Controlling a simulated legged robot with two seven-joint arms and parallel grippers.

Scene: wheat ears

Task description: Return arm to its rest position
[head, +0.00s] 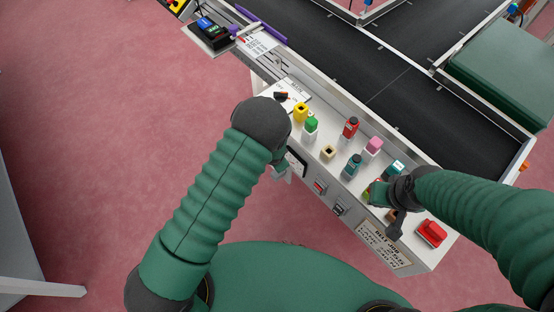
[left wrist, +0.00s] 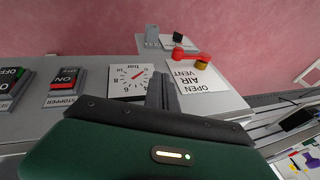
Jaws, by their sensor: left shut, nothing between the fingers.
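My left arm comes in from the left in the head view, its dark end beside the near side of the control panel (head: 340,171). Its gripper (head: 281,169) is mostly hidden behind the arm there. In the left wrist view, the left gripper (left wrist: 163,92) shows thin fingers shut together with nothing between them, in front of a white dial (left wrist: 130,81); I cannot tell if they touch the panel. My right arm reaches in from the right. Its gripper (head: 383,199) is over the panel's right part, near the red button (head: 432,232); its fingers are too hidden to judge.
Several coloured knobs stand on the panel, including a yellow one (head: 301,112) and a red one (head: 350,127). A black conveyor belt (head: 400,95) runs behind it. A red-and-yellow valve (left wrist: 190,58) shows in the wrist view.

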